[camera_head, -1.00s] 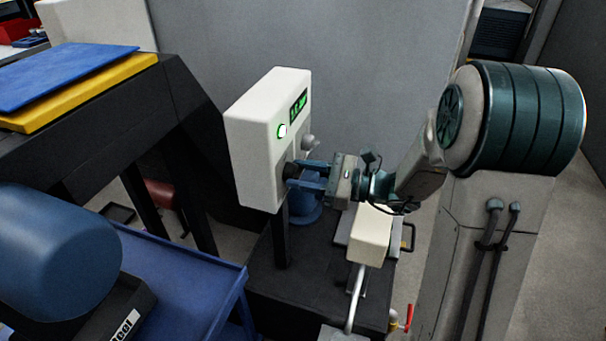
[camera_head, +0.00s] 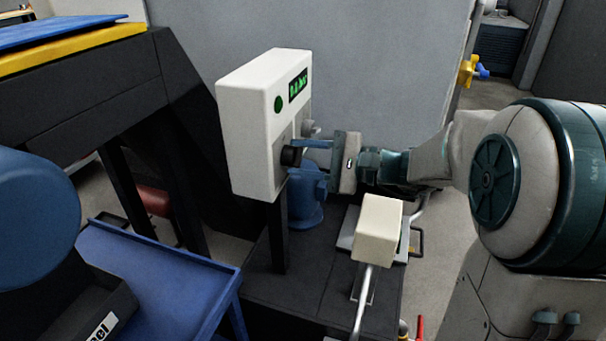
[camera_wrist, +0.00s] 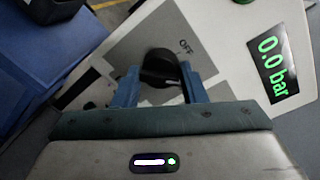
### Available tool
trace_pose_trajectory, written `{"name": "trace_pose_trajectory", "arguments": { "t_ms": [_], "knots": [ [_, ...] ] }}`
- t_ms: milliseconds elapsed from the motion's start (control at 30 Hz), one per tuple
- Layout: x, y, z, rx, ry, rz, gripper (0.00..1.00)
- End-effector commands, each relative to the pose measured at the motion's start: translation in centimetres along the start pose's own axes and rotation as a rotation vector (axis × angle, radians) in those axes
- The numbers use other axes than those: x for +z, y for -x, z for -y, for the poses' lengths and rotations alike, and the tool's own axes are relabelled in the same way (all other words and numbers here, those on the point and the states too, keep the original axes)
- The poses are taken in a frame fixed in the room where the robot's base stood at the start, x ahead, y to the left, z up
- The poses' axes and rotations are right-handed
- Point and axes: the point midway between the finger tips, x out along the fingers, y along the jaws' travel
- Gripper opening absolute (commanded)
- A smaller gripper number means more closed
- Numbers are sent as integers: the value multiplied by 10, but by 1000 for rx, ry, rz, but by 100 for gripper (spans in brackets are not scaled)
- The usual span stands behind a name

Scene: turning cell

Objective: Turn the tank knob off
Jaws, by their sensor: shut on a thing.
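The tank knob (camera_wrist: 160,68) is black and sits on a grey plate (camera_wrist: 150,38) on the white control box (camera_head: 250,125). In the wrist view "OFF" is printed on the plate beside the knob. The knob also shows in the head view (camera_head: 290,156). My gripper (camera_wrist: 158,85) is shut on the knob, with a blue finger on each side of it; it also shows in the head view (camera_head: 312,158). The green display (camera_wrist: 272,66) reads 0.0 bar. The round button light (camera_head: 278,104) is dark green. The fingers and gripper body hide part of the knob plate.
A blue pump-like body (camera_head: 305,203) stands below. A blue cart (camera_head: 165,270) stands at lower left.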

Motion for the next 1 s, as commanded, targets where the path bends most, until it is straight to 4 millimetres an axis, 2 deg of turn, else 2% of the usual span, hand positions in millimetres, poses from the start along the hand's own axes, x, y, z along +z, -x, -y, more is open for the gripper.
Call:
{"name": "trace_pose_trajectory", "arguments": {
  "t_ms": [500,733,1000],
  "knots": [
    [-1,0,-2,-3,489,-31,15],
    [0,0,0,0,651,-42,16],
    [2,0,2,1,760,-50,15]
  ]
}}
